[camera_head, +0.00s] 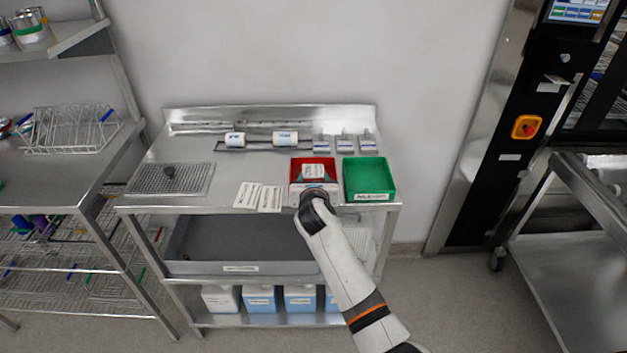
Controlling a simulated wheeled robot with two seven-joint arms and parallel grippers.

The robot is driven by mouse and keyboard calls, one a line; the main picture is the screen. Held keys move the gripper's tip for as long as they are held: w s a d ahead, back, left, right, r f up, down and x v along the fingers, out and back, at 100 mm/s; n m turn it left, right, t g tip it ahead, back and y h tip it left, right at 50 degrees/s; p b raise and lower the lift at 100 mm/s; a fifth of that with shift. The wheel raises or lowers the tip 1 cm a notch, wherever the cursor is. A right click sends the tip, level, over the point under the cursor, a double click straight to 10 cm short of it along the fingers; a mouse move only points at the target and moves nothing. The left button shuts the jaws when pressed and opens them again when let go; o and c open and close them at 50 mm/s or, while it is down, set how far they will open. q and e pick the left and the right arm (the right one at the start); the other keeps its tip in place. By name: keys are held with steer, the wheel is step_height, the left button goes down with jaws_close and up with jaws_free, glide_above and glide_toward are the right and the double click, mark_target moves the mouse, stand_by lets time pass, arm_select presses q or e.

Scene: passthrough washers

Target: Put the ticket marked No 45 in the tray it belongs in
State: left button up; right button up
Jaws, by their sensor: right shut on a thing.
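My right gripper (314,184) reaches over the front of the red tray (296,166). It is shut on a small white ticket (313,170), which shows against the inside of the red tray; its print is too small to read. I cannot tell whether the ticket touches the tray floor. The wrist hides the front of the red tray and most of the fingers. The green tray (365,176) stands just right of it, looks empty, and has a label on its front that I cannot read. My left gripper is not in view.
Two white printed sheets (258,196) lie left of the red tray. Two white label rolls (260,139) and several small grey holders (344,143) stand behind. A wire mesh mat (170,178) with a dark knob lies at the left of the steel bench (230,175).

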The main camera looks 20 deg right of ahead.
steer(key=o, duration=1)
